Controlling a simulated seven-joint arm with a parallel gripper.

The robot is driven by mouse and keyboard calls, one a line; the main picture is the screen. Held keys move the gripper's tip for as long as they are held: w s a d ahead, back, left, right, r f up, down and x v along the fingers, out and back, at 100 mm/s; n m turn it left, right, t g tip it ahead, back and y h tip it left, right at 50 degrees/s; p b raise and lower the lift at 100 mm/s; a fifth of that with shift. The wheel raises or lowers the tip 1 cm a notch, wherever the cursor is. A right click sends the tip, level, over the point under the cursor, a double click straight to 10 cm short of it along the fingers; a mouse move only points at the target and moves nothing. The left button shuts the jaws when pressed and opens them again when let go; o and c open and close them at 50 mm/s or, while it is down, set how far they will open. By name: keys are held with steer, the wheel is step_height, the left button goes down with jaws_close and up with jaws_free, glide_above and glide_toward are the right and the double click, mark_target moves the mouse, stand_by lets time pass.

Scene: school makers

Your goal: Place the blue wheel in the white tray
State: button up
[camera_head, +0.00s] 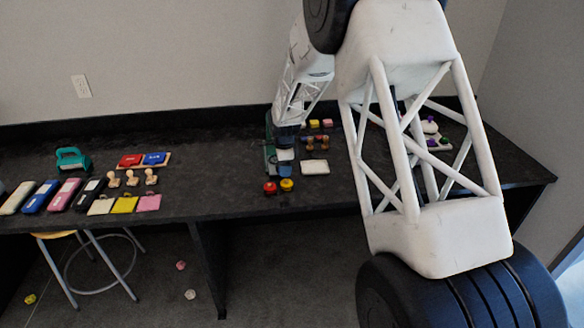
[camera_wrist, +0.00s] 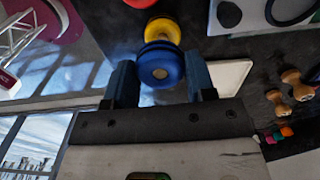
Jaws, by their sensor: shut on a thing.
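The blue wheel (camera_wrist: 161,66) is between the two fingers of my gripper (camera_wrist: 161,77), which is shut on it. In the head view, my gripper (camera_head: 285,152) is low over the dark table, and the wheel is small and hard to make out there. I cannot tell whether the wheel touches the table. The white tray (camera_wrist: 231,76) is just right of the fingers in the wrist view. In the head view the tray (camera_head: 315,167) lies flat and looks empty, a little right of my gripper.
A yellow wheel (camera_head: 286,184) and a red wheel (camera_head: 270,187) stand near the table's front edge, close to my gripper. Wooden stamps (camera_wrist: 291,82) are beyond the tray. More stamps and coloured pads (camera_head: 124,204) lie at the left. The table between is clear.

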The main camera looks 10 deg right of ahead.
steer(key=shift+m, duration=0.3)
steer(key=s+d, duration=0.2)
steer(key=d, duration=0.2)
steer(key=s+d, duration=0.1)
steer(key=d, duration=0.3)
steer(key=s+d+f, duration=0.1)
steer(key=s+d, duration=0.1)
steer(key=d, duration=0.2)
steer(key=shift+s+d, duration=0.25)
steer(key=shift+s, duration=0.1)
glide_above(314, 168)
steer(key=s, duration=0.1)
steer(key=shift+f, duration=0.75)
steer(key=shift+w, duration=0.3)
steer(key=shift+w+f, duration=0.1)
steer(key=shift+f, duration=1.7)
steer(key=shift+f, duration=0.15)
